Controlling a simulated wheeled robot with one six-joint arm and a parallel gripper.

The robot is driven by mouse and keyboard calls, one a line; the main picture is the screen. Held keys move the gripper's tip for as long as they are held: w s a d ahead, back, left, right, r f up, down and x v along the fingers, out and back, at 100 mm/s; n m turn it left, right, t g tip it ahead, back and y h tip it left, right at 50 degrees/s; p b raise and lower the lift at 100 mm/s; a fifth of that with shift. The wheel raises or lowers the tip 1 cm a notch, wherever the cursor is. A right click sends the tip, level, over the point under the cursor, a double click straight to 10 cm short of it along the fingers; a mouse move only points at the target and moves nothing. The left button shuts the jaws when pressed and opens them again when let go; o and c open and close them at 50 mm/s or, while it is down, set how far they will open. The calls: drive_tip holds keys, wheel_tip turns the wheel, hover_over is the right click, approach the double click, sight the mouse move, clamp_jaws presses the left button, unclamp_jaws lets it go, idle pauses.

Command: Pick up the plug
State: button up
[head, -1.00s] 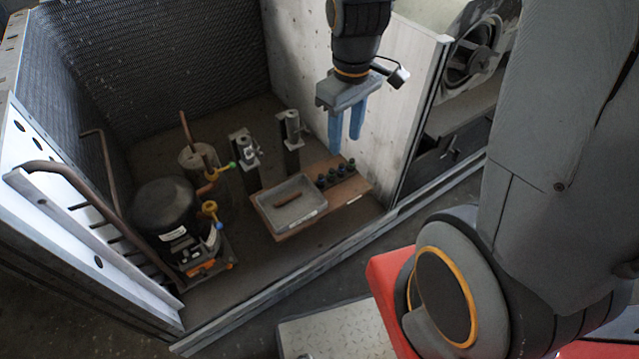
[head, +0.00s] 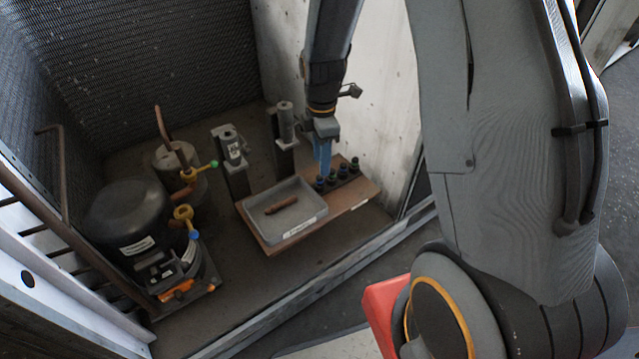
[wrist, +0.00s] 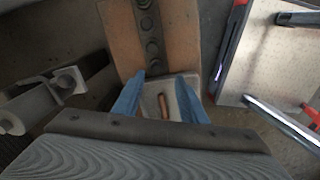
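Several dark, round-topped plugs stand in a row in a dark strip (head: 349,182) on a wooden board; one plug (head: 354,163) is at its right end. The row also shows in the wrist view, with a plug (wrist: 152,49) ahead of the fingers. I cannot tell which plug is meant. My gripper (head: 323,173) has blue fingers and hangs over the left end of the row. In the wrist view my gripper (wrist: 160,77) is open, its fingers apart with nothing held between them. The fingers partly hide the left end of the row in the head view.
A grey tray (head: 309,226) with a copper-brown piece (head: 281,205) lies on the wooden board (head: 362,196), left of the plugs. Two upright grey fixtures (head: 232,160) (head: 284,137) stand behind. A black compressor (head: 129,217) is at left. A pale wall (head: 385,90) is close on the right.

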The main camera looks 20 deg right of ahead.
sight(320, 177)
drive_tip(key=f, duration=0.2)
drive_tip(key=f+b, duration=0.1)
drive_tip(key=f, duration=0.3)
drive_tip(key=shift+w+a, duration=0.15)
drive_tip(key=shift+w, duration=0.2)
clamp_jaws()
